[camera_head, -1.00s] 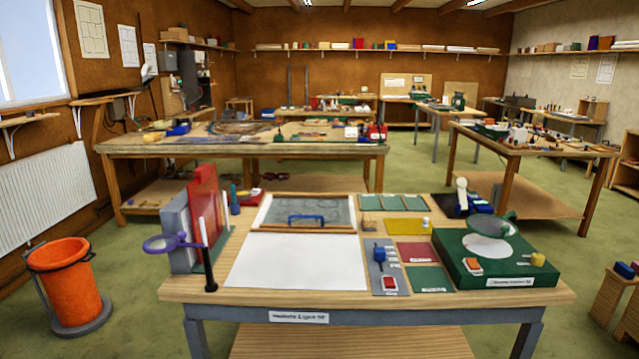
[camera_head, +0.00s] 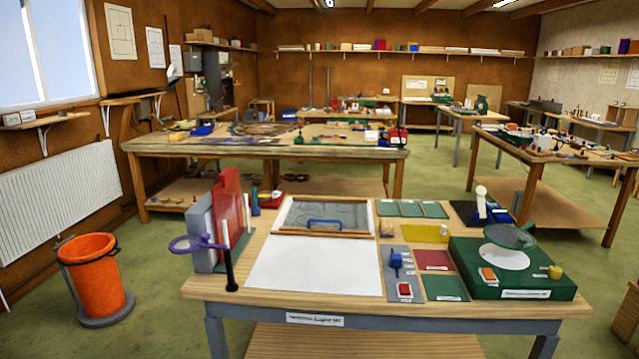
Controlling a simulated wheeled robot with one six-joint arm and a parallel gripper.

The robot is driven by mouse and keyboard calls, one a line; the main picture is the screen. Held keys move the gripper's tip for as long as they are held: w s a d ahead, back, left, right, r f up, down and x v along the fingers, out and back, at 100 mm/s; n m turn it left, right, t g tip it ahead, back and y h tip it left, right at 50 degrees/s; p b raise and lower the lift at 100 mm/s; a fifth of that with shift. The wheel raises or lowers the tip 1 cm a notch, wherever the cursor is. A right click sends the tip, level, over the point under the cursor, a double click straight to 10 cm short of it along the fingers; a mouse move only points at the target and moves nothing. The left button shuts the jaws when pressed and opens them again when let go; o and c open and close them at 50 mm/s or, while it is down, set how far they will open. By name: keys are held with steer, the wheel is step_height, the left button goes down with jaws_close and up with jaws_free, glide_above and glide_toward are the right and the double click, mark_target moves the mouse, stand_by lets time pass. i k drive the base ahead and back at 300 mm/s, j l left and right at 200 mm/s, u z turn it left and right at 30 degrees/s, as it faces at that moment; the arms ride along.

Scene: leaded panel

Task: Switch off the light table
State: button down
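The light table's white panel (camera_head: 314,266) lies flat on the front workbench and looks bright, though I cannot tell from its surface whether it is lit. A label (camera_head: 315,319) on the bench's front edge seems to include the word "Light". My gripper is not in view.
A green box (camera_head: 515,280) with a white disc, an orange-red switch (camera_head: 488,274) and a yellow knob stands at right. An orange bin (camera_head: 93,270) is on the floor.

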mark_target(405, 289)
steer(key=k+j+z, duration=0.1)
steer(key=j, duration=0.25)
steer(key=i+j+z, duration=0.7)
steer(key=i, duration=0.15)
